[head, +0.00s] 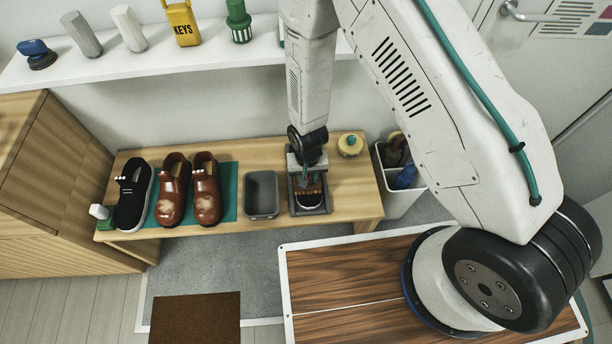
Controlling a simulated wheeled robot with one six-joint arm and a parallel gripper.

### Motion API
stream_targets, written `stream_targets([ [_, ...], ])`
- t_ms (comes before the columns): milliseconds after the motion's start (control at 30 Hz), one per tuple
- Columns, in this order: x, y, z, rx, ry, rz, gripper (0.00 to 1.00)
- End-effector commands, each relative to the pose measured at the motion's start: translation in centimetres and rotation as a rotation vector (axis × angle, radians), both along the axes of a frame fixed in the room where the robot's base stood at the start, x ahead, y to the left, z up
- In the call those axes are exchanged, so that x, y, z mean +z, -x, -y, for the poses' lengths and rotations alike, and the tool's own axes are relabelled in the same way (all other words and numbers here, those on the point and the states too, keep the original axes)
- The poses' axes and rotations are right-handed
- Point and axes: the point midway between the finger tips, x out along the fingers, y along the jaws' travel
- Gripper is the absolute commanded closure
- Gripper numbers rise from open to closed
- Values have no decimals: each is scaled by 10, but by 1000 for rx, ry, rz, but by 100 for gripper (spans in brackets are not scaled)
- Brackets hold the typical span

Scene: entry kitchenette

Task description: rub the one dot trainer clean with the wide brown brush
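A black trainer (133,195) with a white sole rim lies at the left of the wooden bench; small pale marks show near its opening, but I cannot count dots. Two brown shoes, one (172,190) beside the other (207,190), rest on a teal mat (228,172) to its right, with pale scuffs on their toes. My gripper (307,172) points down over a grey tray (312,211) at the bench's right half. A brown and dark brush-like item (308,194) sits in that tray below the fingers. Whether the fingers grip it is too small to tell.
An empty grey tray (262,194) stands left of my gripper. A green-and-white item (101,214) lies at the bench's left end. A shelf (150,62) runs above.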

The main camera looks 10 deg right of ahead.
Motion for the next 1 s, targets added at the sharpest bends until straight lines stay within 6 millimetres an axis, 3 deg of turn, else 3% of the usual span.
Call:
stream_targets([
  [600,-3,-1,-18,0,-1,1,87],
  [1000,-3,-2,-16,0,-1,1,87],
])
